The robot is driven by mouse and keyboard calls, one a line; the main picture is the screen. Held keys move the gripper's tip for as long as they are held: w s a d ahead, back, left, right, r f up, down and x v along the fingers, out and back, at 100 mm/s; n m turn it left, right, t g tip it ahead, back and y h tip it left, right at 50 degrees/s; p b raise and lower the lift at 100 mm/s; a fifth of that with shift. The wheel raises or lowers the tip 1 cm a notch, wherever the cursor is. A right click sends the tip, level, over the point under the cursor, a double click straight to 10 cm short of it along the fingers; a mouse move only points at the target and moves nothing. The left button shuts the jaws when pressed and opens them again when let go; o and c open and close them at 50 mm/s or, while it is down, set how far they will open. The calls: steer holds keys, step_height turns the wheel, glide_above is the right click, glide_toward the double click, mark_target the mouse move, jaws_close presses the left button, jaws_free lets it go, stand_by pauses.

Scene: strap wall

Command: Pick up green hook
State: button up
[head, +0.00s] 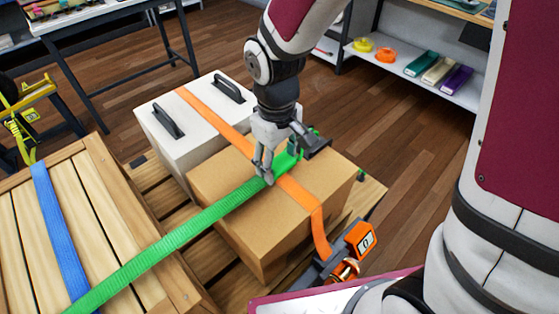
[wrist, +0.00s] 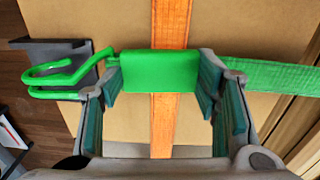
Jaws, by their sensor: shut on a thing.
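The green hook (wrist: 62,75) is at the end of a green strap (head: 185,228). In the wrist view its wire end points left and its flat green body (wrist: 158,70) lies between my fingers. My gripper (head: 267,168) is shut on the hook, just above the cardboard box (head: 225,190). In the head view my fingers hide part of the hook. The green strap runs from the hook to the lower left over the wooden crate. It also shows at right in the wrist view (wrist: 275,75).
An orange strap (head: 298,195) crosses the cardboard box and a white case (head: 165,140) with black handles. An orange ratchet device (head: 360,238) is at the box's lower right. A blue strap (head: 58,235) lies over the wooden crate (head: 110,190). A shelf (head: 400,75) stands behind.

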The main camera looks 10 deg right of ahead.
step_height(320, 180, up, 2)
steer(key=shift+r, duration=0.25)
steer(key=s+a, duration=0.2)
steer(key=s, duration=0.3)
steer(key=s+a+r, duration=0.1)
steer(key=s+a, duration=0.1)
steer(key=s, duration=0.3)
steer(key=s+a, duration=0.1)
steer(key=s, duration=0.4)
steer(key=shift+a+r, duration=0.3)
steer(key=shift+a, duration=0.1)
